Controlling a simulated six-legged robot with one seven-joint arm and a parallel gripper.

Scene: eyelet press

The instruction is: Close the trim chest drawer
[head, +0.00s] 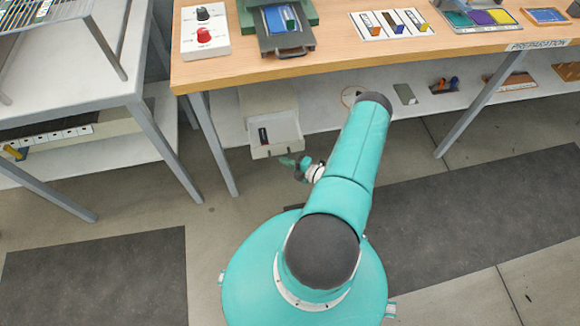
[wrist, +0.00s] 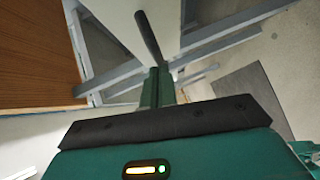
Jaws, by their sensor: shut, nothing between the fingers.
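The trim chest drawer (head: 276,151) is pulled open on the lower shelf under the wooden table. It is pale and box-like, and a small dark item (head: 263,136) lies in it. My gripper (head: 287,161) is just in front of and below the drawer's front face, near its right end. I cannot tell whether it touches the drawer. In the wrist view my gripper (wrist: 156,88) is shut and empty. A dark rod-like piece (wrist: 148,38) shows past its fingers against a pale surface, and I cannot tell what it is.
A wooden worktop (head: 350,50) overhangs the shelf, with a control box (head: 204,31) and trays on it. A grey table leg (head: 213,145) stands left of the drawer. Small items, including an orange-and-blue one (head: 444,85), lie on the shelf to the right. The floor ahead is clear.

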